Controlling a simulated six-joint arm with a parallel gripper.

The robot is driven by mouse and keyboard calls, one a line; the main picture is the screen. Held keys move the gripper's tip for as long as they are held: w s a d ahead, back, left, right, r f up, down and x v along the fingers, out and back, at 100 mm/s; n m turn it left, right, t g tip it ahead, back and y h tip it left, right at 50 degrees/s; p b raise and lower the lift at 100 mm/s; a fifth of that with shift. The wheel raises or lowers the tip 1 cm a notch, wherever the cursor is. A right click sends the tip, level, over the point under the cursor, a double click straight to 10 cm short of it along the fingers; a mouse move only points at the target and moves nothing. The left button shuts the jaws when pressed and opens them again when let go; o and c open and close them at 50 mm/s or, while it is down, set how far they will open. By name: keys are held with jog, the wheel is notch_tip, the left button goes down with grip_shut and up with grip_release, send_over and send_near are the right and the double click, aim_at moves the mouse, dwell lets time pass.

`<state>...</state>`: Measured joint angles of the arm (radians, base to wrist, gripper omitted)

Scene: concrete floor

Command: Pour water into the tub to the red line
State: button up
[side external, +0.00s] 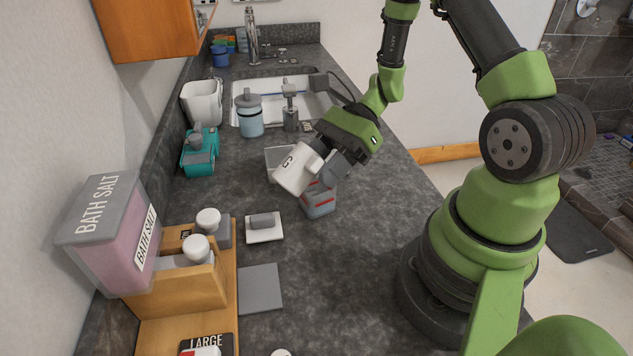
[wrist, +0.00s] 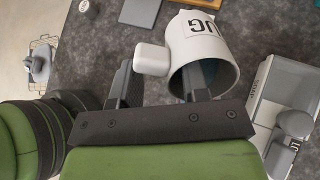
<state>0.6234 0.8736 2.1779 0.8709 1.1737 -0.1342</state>
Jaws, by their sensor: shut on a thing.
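A white jug (side external: 295,174) with dark lettering is in my gripper (side external: 335,165) and leans over in the side view. The jug (wrist: 205,42) also shows in the wrist view, with "UG" readable and its mouth towards the camera. One finger lies at the mouth and the other beside a white block on the jug's side; my gripper (wrist: 160,78) is shut on the jug. A small grey tub (side external: 319,203) with red marking stands on the counter just below and right of the jug. The jug and gripper hide its upper part. I see no water stream, and the tub's water level cannot be told.
A pale container (side external: 277,153) stands behind the jug. A teal holder (side external: 200,152), a blue-grey dispenser (side external: 249,116) and the sink are farther back. A wooden rack (side external: 180,290) with a pink bath salt box (side external: 115,235) is at left.

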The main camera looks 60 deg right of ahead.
jog(key=shift+d+f+y, duration=0.15)
jog(key=shift+f+y, duration=0.4)
jog(key=shift+y, duration=0.05)
dwell(1.6)
jog(key=shift+d+r+t+y, duration=0.15)
jog(key=shift+t+y, duration=0.25)
jog(key=shift+y, duration=0.2)
dwell(0.9)
jog(key=shift+a+r+g+h, duration=0.25)
jog(key=shift+r+h, duration=0.15)
jog(key=shift+h, duration=0.5)
jog(key=shift+a+r+g+h, duration=0.25)
jog(key=shift+r+h, duration=0.1)
jog(key=shift+h, duration=0.55)
jog(key=shift+r, duration=0.1)
